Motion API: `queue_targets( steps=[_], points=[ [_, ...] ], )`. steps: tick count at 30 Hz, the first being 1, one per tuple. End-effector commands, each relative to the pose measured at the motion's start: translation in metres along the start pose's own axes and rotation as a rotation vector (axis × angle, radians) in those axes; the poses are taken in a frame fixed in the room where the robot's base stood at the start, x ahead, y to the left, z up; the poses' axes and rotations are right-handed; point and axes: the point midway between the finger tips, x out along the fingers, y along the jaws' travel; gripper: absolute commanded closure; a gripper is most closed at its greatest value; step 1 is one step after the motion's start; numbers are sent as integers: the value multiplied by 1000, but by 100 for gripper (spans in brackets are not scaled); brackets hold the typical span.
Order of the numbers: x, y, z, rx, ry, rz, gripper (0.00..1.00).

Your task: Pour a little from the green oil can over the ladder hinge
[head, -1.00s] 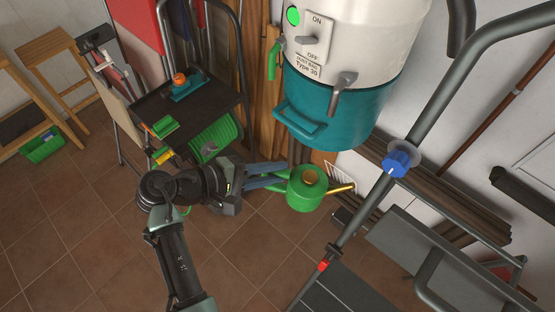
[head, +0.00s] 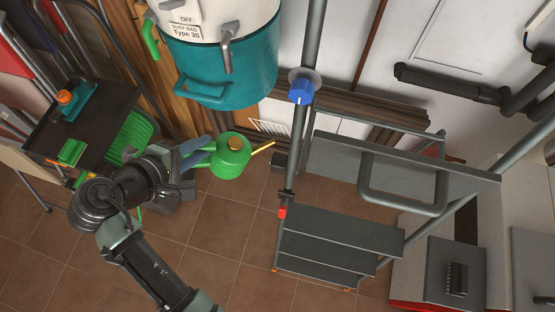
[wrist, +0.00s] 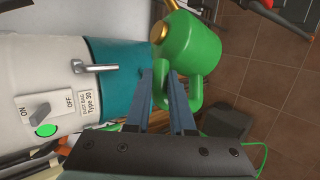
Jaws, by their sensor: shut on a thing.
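The green oil can (head: 231,161) has a round body, a green handle and a long brass spout pointing right, toward the ladder. My gripper (head: 205,152) is shut on the can's handle and holds the can off the floor. In the wrist view my gripper's fingers (wrist: 164,92) sit around the handle, with the green oil can (wrist: 195,55) beyond them. The grey ladder (head: 340,232) stands to the right. Its rail carries a blue knob (head: 301,91) on a grey disc, and a small red piece lower down. I cannot tell which is the hinge. The spout tip is apart from the rail.
A white and teal dust collector (head: 225,60) hangs above and behind the can. A dark cart (head: 85,125) with small items stands at left. Dark planks (head: 345,108) lie along the wall. Tiled floor (head: 220,235) is clear between my arm and the ladder.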

Motion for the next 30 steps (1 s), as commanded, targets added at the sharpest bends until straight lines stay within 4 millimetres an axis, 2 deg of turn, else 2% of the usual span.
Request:
queue_targets(
  steps=[30],
  points=[
    [-1,4,5,50,46,-46,100]
  ],
)
